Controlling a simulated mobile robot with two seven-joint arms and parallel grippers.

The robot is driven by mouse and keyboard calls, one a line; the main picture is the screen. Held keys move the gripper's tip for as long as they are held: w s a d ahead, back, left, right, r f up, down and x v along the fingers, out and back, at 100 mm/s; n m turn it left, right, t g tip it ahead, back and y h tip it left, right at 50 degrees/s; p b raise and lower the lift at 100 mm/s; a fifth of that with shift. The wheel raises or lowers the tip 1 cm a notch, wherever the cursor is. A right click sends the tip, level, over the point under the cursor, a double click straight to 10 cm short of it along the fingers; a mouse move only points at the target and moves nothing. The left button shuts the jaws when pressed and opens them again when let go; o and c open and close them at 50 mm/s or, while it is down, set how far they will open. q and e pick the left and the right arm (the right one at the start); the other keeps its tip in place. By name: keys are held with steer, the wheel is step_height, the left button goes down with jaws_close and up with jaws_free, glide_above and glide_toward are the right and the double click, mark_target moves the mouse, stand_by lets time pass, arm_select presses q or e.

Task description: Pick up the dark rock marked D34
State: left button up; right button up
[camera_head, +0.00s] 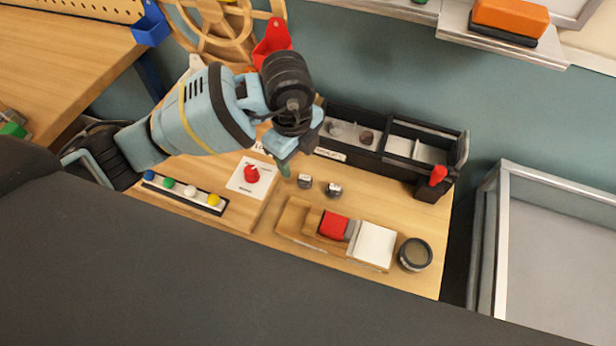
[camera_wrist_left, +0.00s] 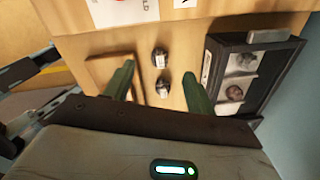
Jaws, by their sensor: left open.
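Two small dark rocks with white labels lie on the wooden table, the first rock (camera_head: 305,181) left of the second rock (camera_head: 334,189). The labels are too small to read, so I cannot tell which is D34. In the left wrist view one rock (camera_wrist_left: 160,58) is farther up and the other rock (camera_wrist_left: 163,88) is lower, between the fingers in the picture. My left gripper (camera_head: 285,165) is open and empty, its green fingers (camera_wrist_left: 159,70) pointing toward the rocks from above. It appears apart from both. My right gripper is not in view.
A black divided box (camera_head: 400,160) at the back holds a light rock (camera_head: 335,129) and a reddish rock (camera_head: 366,137). In front are a wooden tray (camera_head: 290,222), a red block (camera_head: 334,225) and a round dark container (camera_head: 415,254).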

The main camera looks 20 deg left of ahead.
mark_target(304, 177)
arm_select(q)
step_height(304, 177, down, 2)
steer(key=shift+d+f, duration=0.1)
steer(key=shift+f, duration=0.1)
steer(key=shift+w+d+f, duration=0.1)
steer(key=shift+d+f, duration=0.05)
steer(key=shift+f, duration=0.75)
steer(key=shift+w+d+f, duration=0.1)
steer(key=shift+d+f, duration=0.1)
steer(key=shift+f, duration=0.7)
steer(key=shift+d+f, duration=0.15)
steer(key=shift+f, duration=0.75)
steer(key=shift+c, duration=0.4)
steer(key=c, duration=1)
steer(key=shift+c, duration=0.2)
steer(key=shift+r, duration=0.15)
